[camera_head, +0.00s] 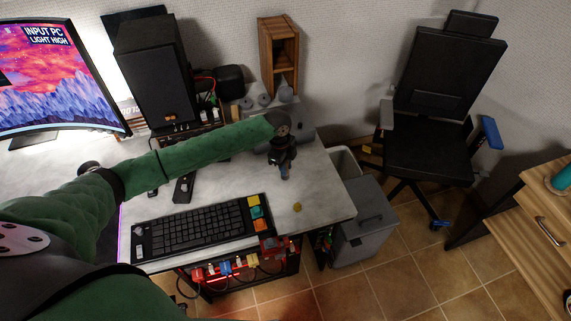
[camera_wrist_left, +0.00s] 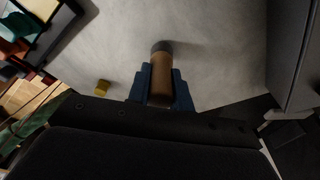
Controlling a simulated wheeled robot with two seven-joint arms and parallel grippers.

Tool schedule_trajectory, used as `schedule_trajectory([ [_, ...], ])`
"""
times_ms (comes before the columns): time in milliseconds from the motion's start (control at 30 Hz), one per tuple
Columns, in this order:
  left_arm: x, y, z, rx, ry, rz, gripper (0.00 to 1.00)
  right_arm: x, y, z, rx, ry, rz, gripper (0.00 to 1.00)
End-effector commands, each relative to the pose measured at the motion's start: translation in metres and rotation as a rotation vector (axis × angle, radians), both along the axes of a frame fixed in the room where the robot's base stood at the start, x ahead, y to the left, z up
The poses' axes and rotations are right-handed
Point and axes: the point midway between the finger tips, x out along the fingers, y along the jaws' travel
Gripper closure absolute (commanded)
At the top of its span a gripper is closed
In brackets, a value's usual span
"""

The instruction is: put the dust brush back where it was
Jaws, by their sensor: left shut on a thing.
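My left gripper (camera_head: 284,172) reaches over the right part of the white desk (camera_head: 325,195), with its fingers pointing down. In the left wrist view its blue fingers (camera_wrist_left: 161,92) are shut on a brown cylinder with a dark grey end, which looks like the dust brush (camera_wrist_left: 161,75). It is at or just above the desk top; I cannot tell whether it touches. In the head view the gripper mostly hides it. My right gripper is in neither view.
A keyboard (camera_head: 195,229) with coloured keys lies at the desk's front. A small yellow round thing (camera_head: 297,207) lies near the right edge. A speaker (camera_head: 155,75), a wooden holder (camera_head: 279,55) and a monitor (camera_head: 55,75) stand behind. A grey bin (camera_head: 362,225) stands right of the desk.

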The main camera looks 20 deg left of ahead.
Motion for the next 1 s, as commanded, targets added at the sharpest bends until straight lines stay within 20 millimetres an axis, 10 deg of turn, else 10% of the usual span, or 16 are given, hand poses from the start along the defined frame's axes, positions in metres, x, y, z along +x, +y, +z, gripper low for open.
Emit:
schedule_trajectory([
  [400,0.0,0.0,-0.005,0.0,0.001,0.0,1.0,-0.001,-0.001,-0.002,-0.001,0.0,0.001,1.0],
  [433,0.0,0.0,-0.005,0.0,0.0,0.0,0.77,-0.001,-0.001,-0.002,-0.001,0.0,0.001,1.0],
  [533,0.0,0.0,-0.005,0.0,0.0,0.0,0.57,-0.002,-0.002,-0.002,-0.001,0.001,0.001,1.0],
  [1000,0.001,0.002,0.008,0.001,-0.002,-0.001,0.57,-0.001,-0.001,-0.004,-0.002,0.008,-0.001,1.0],
])
